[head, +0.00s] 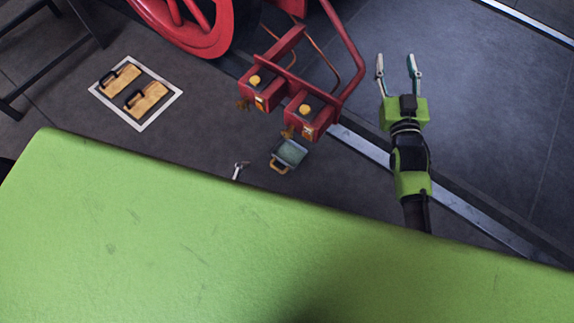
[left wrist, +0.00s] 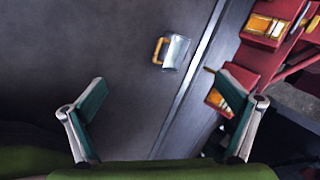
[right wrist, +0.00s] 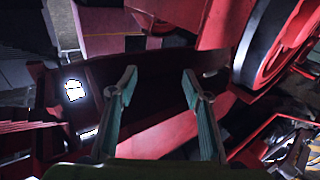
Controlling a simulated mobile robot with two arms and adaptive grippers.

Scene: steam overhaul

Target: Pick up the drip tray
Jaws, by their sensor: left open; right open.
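The drip tray (head: 290,153) is a small grey rectangular tray with a tan handle (head: 278,168). It lies on the dark floor below the red buffer beam parts, beside the rail. The tray also shows in the left wrist view (left wrist: 176,52), ahead of my left gripper (left wrist: 160,85), whose fingers are spread wide with nothing between them. In the head view only a fingertip part of the left gripper (head: 239,169) shows, left of the tray; a green surface hides the rest. My right gripper (head: 396,60) is open and empty, right of and apart from the tray.
Two red blocks with yellow knobs (head: 306,110) stand close above the tray. A metal rail (head: 362,148) runs just right of it. A white-framed square (head: 139,125) with two tan wooden-looking pieces lies left. A red wheel (head: 190,28) is behind.

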